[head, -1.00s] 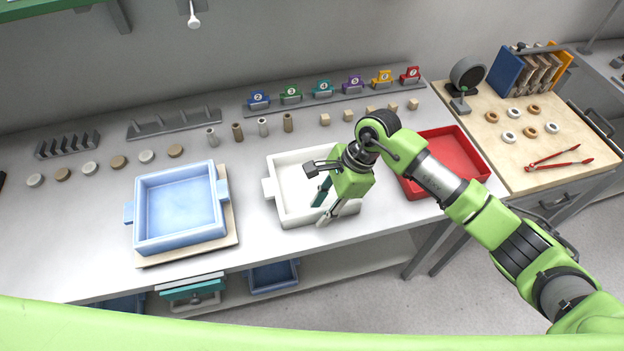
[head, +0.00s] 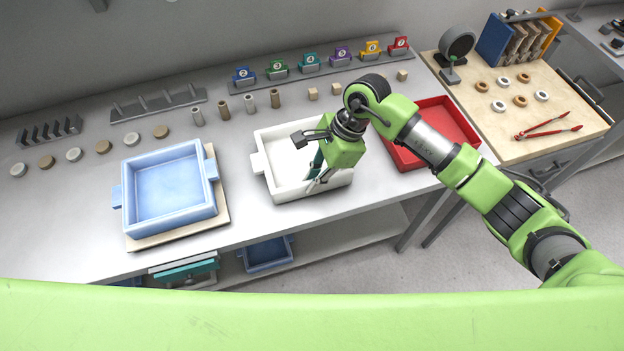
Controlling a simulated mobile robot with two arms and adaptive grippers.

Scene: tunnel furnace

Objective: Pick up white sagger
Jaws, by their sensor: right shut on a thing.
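The white sagger (head: 277,172), a shallow square tray with a side tab, is on the grey bench between the blue and red trays. My right gripper (head: 314,181) reaches down over its front right part and is shut on the sagger. The gripper and arm hide part of the tray's inside and right side. I cannot tell any gap between the sagger and the bench. My left gripper is not in view.
A blue tray (head: 168,188) sits on a pale board (head: 226,208) to the left. A red tray (head: 402,156) stands close to the right. Small cylinders (head: 249,104), wooden cubes (head: 313,94) and numbered tags (head: 310,61) line the back. The bench's front left is clear.

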